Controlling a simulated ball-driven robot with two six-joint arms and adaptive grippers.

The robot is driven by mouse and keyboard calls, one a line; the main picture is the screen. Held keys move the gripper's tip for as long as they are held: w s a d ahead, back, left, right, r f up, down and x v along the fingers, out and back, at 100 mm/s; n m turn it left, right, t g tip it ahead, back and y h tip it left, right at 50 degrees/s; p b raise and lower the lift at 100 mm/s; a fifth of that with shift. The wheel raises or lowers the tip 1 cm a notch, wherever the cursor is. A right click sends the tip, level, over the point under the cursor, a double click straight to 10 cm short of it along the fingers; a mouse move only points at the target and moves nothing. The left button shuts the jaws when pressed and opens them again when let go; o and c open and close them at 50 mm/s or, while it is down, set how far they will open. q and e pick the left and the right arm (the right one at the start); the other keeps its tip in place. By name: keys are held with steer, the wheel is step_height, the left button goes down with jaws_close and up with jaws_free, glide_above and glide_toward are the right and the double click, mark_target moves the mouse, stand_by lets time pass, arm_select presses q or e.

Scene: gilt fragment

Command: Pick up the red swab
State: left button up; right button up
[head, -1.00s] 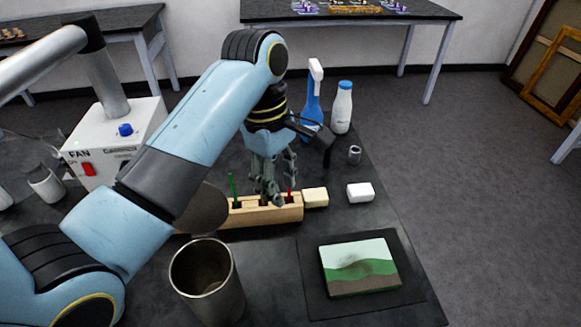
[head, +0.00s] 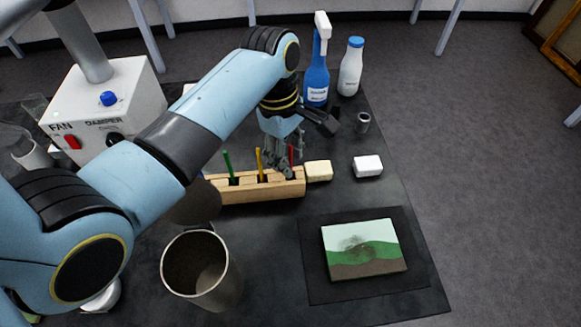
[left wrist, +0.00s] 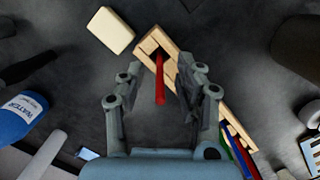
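The red swab (head: 291,154) stands in the right end of a wooden rack (head: 250,191). In the left wrist view the red swab (left wrist: 160,82) rises from an end hole of the rack (left wrist: 178,62), between the two fingers. My left gripper (head: 283,160) is over that end of the rack and partly covers the swab in the head view. In the left wrist view the left gripper (left wrist: 158,76) is open, with a gap on both sides of the swab. My right gripper is not in view.
Green (head: 228,165) and yellow (head: 259,163) swabs stand in the same rack. A cream block (head: 318,171) sits by its right end, and a white block (head: 367,166) further right. A metal cup (head: 203,271) and a small painting (head: 362,249) are in front; bottles (head: 349,67) stand behind.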

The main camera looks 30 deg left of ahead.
arm_select(q)
steer(key=shift+d+f, duration=0.2)
steer(key=shift+f, duration=1.1)
jaws_close()
steer(key=shift+r, duration=0.1)
step_height(320, 180, up, 10)
steer(key=shift+f+b, duration=0.1)
steer(key=shift+b, duration=0.3)
